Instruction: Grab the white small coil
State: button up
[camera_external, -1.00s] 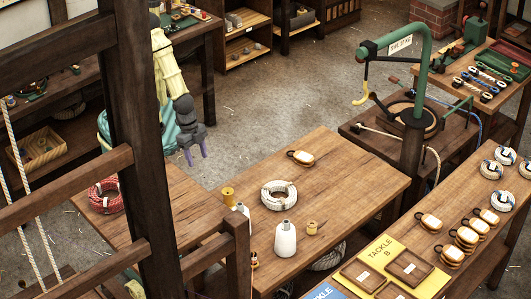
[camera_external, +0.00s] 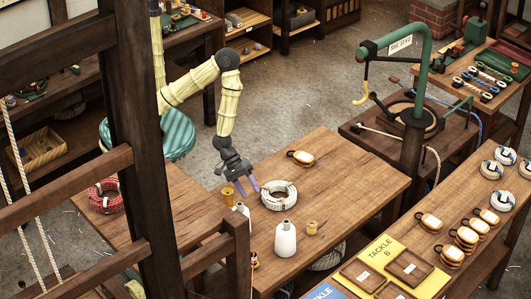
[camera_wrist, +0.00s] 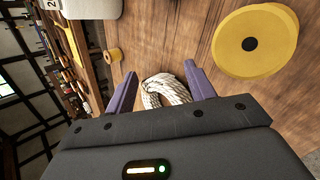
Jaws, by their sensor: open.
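The small white coil (camera_external: 279,195) lies flat on the wooden table in the external view, a ring of pale rope with dark ties. In the wrist view, the coil (camera_wrist: 166,90) shows between my fingers, beyond the gripper body, which hides its near part. My gripper (camera_external: 250,188) is open, with purple fingers pointing down just left of the coil. In the wrist view, my gripper (camera_wrist: 160,82) has its two fingers spread apart with nothing held. I cannot tell whether a finger touches the coil.
A yellow spool (camera_external: 227,194) stands close left of my gripper and looks large in the wrist view (camera_wrist: 255,42). A white bottle (camera_external: 285,239) and a small spool (camera_external: 312,228) stand in front. A wooden block (camera_external: 301,157) lies behind. The table's right part is clear.

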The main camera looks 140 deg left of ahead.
jog(key=a+n, duration=0.1)
jog(key=n, duration=0.1)
jog(key=f+n+t, duration=0.1)
jog(key=n, duration=0.1)
jog(key=s+a+f+n, duration=0.1)
jog(key=n, duration=0.2)
jog(key=shift+a+f+t+y, duration=0.1)
jog(key=shift+a+t+y, duration=0.2)
jog(key=n, duration=0.2)
jog(key=shift+s+a+f+n+t, duration=0.1)
jog(key=shift+s+a+n+t, duration=0.15)
jog(key=shift+a+n+t, duration=0.05)
jog(key=n, duration=0.1)
jog(key=a+n, duration=0.1)
jog(key=n, duration=0.1)
jog(key=n+y, duration=0.1)
jog(key=shift+s+a+n+t, duration=0.3)
jog(key=shift+t, duration=0.1)
jog(key=shift+s+a+r+n+t+y, duration=0.15)
jog(key=shift+a+n, duration=0.1)
jog(key=shift+n, duration=0.35)
jog(key=shift+a+r+n+t+y, duration=0.1)
jog(key=shift+a+n+t+y, duration=0.1)
jog(key=shift+n, duration=0.4)
jog(key=shift+x, duration=0.9)
